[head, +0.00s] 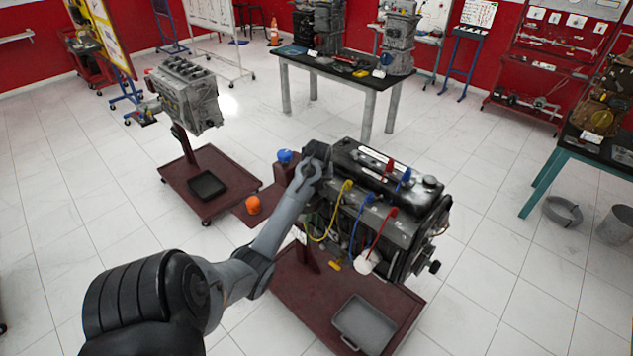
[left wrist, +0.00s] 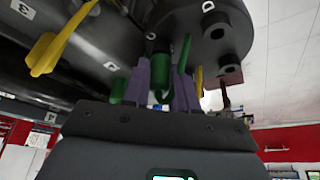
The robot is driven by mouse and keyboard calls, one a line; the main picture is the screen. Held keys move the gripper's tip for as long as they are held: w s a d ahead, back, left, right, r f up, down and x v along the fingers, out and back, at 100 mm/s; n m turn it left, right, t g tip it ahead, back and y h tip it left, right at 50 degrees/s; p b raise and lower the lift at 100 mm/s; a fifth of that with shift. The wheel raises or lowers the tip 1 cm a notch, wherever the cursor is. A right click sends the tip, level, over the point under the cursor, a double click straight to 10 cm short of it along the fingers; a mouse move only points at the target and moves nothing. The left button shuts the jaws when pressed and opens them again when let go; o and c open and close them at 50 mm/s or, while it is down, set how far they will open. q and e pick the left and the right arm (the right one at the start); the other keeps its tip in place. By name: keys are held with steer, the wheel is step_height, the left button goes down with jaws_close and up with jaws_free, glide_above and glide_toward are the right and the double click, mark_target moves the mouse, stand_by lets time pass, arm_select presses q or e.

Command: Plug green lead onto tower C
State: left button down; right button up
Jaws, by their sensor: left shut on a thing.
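My left gripper (head: 316,165) is at the left end of the engine (head: 385,215) in the head view. In the left wrist view its purple fingers (left wrist: 161,85) are shut on the green lead (left wrist: 160,66), right beneath the dark cap. The letter C (left wrist: 157,95) shows beside the green piece between the fingers. Tower D (left wrist: 218,30), marked D, is to the right. I cannot tell whether the lead is seated on tower C. The arm and gripper hide this spot in the head view. My right gripper is in neither view.
A yellow lead (head: 347,187), a blue lead (head: 369,198) and a red lead (head: 392,212) loop along the engine's near side. The engine is on a dark red stand (head: 310,290) with a grey tray (head: 362,325). Another engine (head: 187,95) stands to the left.

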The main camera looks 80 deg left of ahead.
arm_select(q)
steer(key=shift+f, duration=0.1)
steer(key=c, duration=0.8)
jaws_free()
